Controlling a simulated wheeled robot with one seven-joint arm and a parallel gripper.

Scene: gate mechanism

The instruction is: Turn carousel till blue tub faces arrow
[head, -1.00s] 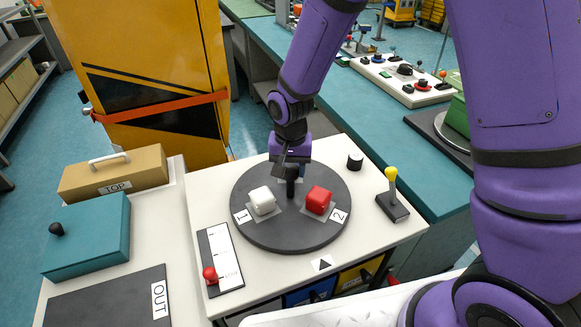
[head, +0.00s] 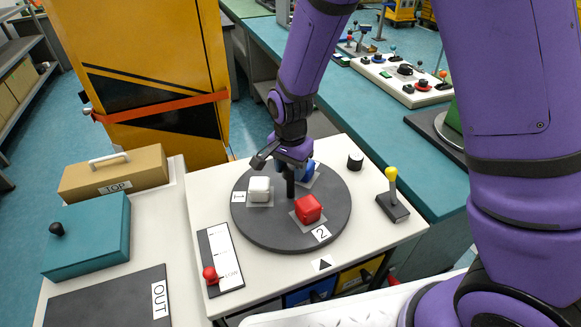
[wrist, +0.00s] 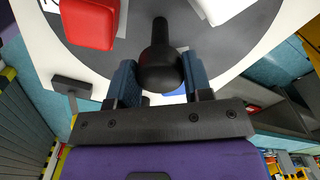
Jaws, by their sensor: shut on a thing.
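The round dark carousel (head: 262,232) carries a white tub (head: 259,189) at the left by label 1, a red tub (head: 308,208) at the front by label 2, and a blue tub (head: 309,172) at the back right, partly hidden by my gripper. The arrow plate (head: 322,263) lies at the front table edge; the red tub is nearest it. My gripper (head: 282,164) is over the carousel's back part. In the wrist view, its fingers are shut on a black knob (wrist: 160,68) on a post. A sliver of blue tub shows below the knob (wrist: 177,90).
A slider panel with a red knob (head: 210,273) stands front left, a yellow-tipped lever (head: 391,190) right, and a short black cylinder (head: 355,161) back right. A teal box (head: 88,240) and a tan case are further left.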

